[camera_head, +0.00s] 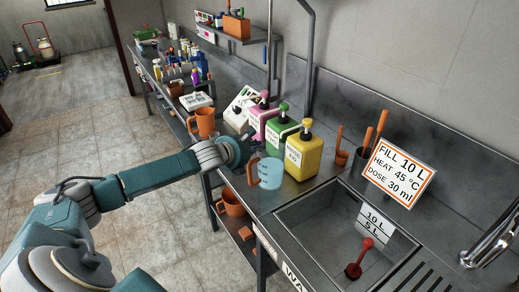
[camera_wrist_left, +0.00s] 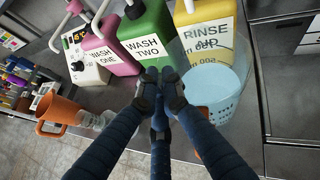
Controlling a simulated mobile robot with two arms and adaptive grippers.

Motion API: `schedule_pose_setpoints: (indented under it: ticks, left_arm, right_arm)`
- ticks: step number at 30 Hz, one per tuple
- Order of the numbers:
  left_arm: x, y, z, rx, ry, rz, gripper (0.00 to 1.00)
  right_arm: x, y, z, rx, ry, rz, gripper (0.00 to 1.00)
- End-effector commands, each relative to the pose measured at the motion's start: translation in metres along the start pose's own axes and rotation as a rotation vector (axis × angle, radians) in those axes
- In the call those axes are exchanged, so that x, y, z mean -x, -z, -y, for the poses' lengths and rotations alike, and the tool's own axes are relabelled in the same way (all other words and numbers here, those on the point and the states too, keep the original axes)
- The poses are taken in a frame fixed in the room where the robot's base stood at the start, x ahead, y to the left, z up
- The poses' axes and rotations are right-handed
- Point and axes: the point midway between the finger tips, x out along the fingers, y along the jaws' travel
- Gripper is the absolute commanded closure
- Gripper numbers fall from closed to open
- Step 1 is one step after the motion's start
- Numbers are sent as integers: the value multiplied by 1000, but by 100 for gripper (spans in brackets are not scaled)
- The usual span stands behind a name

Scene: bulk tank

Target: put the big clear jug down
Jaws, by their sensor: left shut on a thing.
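The big clear jug (camera_head: 270,172) is see-through and pale blue, with an orange handle on its left side. It is roughly upright in front of the yellow bottle, near the sink's left end; I cannot tell whether its base touches the counter. My left gripper (camera_head: 248,152) is at its handle side and shut on it. In the left wrist view the clear jug (camera_wrist_left: 222,100) is right of the fingers (camera_wrist_left: 160,88), which hide most of the handle. My right gripper is not in view.
Pink (camera_head: 257,118), green (camera_head: 280,130) and yellow (camera_head: 303,155) pump bottles stand behind the jug. An orange jug (camera_head: 203,122) is to the left. The sink (camera_head: 320,228) holds a red plunger-like thing (camera_head: 358,262). A small strip of counter (camera_head: 312,183) beside the yellow bottle is bare.

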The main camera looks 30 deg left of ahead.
Motion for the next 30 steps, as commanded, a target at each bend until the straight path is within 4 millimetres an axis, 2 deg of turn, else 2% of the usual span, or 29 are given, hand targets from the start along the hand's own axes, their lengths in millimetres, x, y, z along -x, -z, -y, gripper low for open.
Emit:
schedule_pose_setpoints:
  ticks: [7, 9, 15, 25, 29, 30]
  left_arm:
    - [-14, -12, 2, 2, 3, 7, 100]
    - [-17, 0, 1, 3, 3, 1, 100]
    - [-26, 19, 0, 2, 3, 4, 100]
    - [-28, 23, -1, -2, 2, 5, 100]
    - [-29, 27, -1, -3, 1, -2, 73]
    - [-29, 27, -1, -3, 1, -2, 73]
  right_arm:
    - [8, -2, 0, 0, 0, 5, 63]
    - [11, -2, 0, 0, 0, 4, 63]
    - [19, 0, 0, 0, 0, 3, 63]
    - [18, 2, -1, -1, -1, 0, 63]
    - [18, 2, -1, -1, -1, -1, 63]
    - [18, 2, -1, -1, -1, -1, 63]
